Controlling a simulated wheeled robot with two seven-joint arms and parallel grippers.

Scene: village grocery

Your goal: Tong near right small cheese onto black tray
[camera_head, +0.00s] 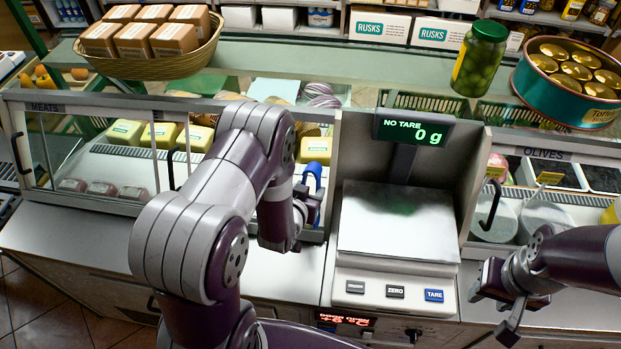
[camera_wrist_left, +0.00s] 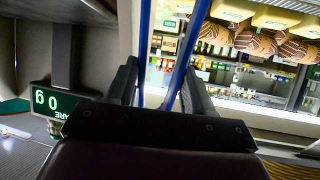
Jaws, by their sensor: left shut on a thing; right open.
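My left gripper (camera_head: 309,203) is shut on blue tongs (camera_head: 313,176), in front of the sliding glass of the meats case. In the left wrist view the two blue arms of the tongs (camera_wrist_left: 188,45) rise between the fingers, spread apart with nothing visible between them. A small yellow cheese block (camera_head: 315,150) is behind the glass just beyond the tongs. Several more yellow blocks (camera_head: 160,135) stand further left, partly hidden by my left arm. My right gripper (camera_head: 498,300) is open and empty at the right of the scale. I cannot make out a black tray clearly.
The scale (camera_head: 398,220) has an empty plate and reads 0 g. Red meat packs (camera_head: 102,188) lie low in the case. A basket (camera_head: 160,66), green jar (camera_head: 479,58) and tin tub (camera_head: 567,88) stand on the upper shelf. The olives case (camera_head: 545,175) is at right.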

